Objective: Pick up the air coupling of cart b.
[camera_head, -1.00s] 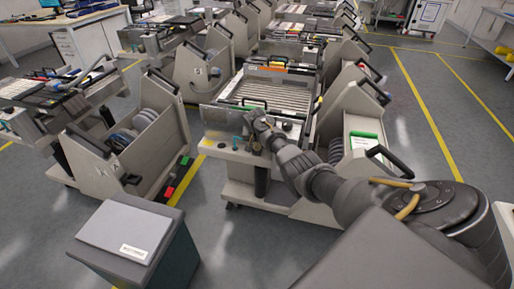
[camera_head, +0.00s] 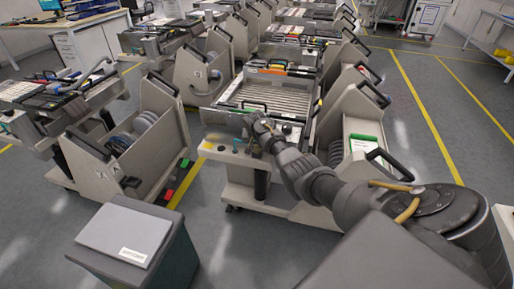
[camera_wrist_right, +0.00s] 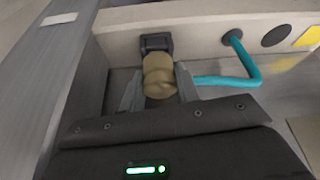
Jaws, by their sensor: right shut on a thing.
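My right gripper (camera_head: 254,121) is at the near end of the middle trolley (camera_head: 233,157), whose letter I cannot read. In the right wrist view its two fingers (camera_wrist_right: 158,88) are closed on a brass-coloured rounded fitting, the air coupling (camera_wrist_right: 157,75). Behind the coupling is a black square socket (camera_wrist_right: 156,43) on the trolley's pale panel; the coupling looks close to it, and I cannot tell whether they are joined. A teal hose (camera_wrist_right: 250,68) runs from a hole in the panel towards the right-hand finger. My left gripper is not in view.
Another trolley (camera_head: 150,125) with reels stands to the left. A grey bin (camera_head: 125,235) with a paper label stands at the front left. More trolleys stand behind. Open floor with yellow lines lies to the right.

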